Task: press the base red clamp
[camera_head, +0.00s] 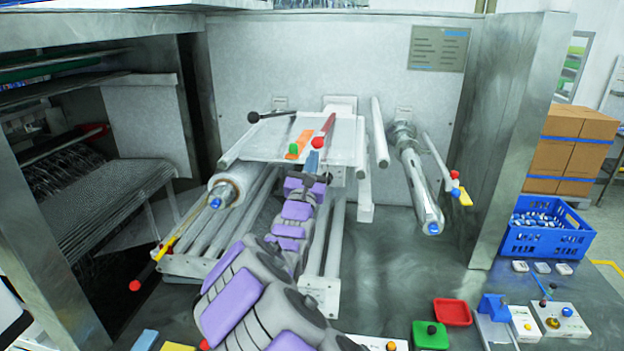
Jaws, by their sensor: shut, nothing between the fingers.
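A long red clamp bar (328,125) lies slanted on the pale plate (343,145) in the middle of the machine. A red ball knob (317,143) sits just below it. I cannot tell which of these red parts is the base clamp. My purple and grey arm reaches up from the bottom of the view. My gripper (308,174) is at its far end, shut and empty, at the plate's front edge and below the red parts. Its fingertips are small and partly hidden by my wrist, so I cannot tell whether they touch anything.
On the plate lie an orange strip (299,142) and a green knob (293,149). A black-knobbed lever (272,116) stands at left. Rollers flank the plate (238,182) (418,185). Red (452,312) and green (429,336) trays and a blue crate (545,235) are at right.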

